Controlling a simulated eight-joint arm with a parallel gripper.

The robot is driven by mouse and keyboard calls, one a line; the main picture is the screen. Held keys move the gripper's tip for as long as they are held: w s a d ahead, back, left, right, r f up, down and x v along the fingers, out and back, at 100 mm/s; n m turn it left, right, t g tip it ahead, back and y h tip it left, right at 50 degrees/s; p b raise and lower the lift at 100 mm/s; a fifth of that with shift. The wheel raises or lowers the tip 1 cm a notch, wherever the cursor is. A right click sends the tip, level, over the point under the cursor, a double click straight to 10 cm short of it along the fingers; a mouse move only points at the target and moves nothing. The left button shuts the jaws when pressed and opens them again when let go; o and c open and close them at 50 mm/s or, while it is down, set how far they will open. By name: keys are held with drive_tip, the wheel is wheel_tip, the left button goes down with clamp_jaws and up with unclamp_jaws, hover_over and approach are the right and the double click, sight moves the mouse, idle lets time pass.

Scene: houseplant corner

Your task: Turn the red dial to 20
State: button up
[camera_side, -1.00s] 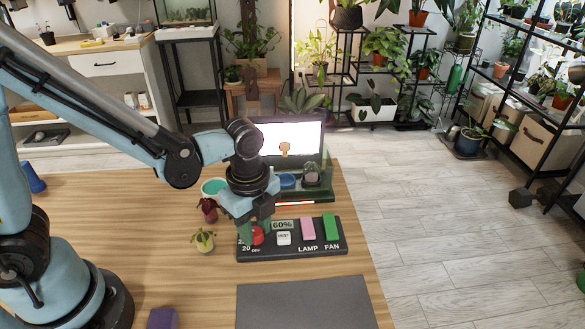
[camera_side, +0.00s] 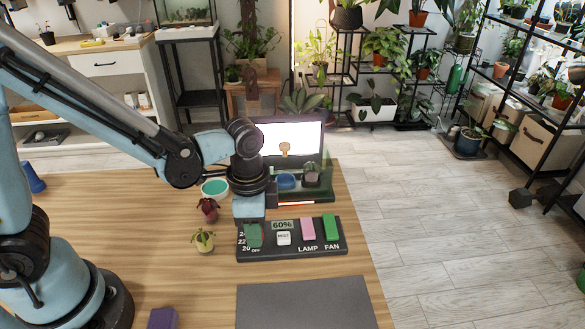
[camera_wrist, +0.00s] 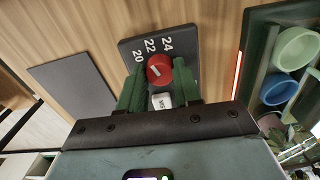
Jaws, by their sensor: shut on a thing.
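The red dial (camera_wrist: 160,70) sits on the black control panel (camera_wrist: 190,61), with the numbers 20, 22 and 24 printed beside it. In the wrist view, my gripper's green fingers (camera_wrist: 159,84) stand on either side of the dial, shut on it. A white pointer mark shows on its top; I cannot tell exactly which number it points to. In the side view, my gripper (camera_side: 254,236) is over the panel's left end, and a green finger hides the dial.
The panel also carries a white button (camera_side: 283,238), a pink LAMP switch (camera_side: 308,229), a green FAN switch (camera_side: 331,228) and a 60% display (camera_side: 282,225). Small plants (camera_side: 204,239) stand close left. A grey mat (camera_side: 305,303) lies in front.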

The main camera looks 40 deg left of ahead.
drive_tip(key=n, duration=0.5)
drive_tip(key=shift+n, duration=0.4)
idle(0.4)
drive_tip(key=o, duration=1)
drive_tip(key=shift+o, duration=0.2)
wheel_tip(320, 180, up, 12)
drive_tip(key=s+a+n+t, duration=0.1)
drive_tip(key=a+n+t, duration=0.2)
drive_tip(key=a+t, duration=0.4)
drive_tip(key=shift+s+a+f+n, duration=0.2)
drive_tip(key=shift+a+n, duration=0.2)
drive_tip(key=shift+a, duration=0.85)
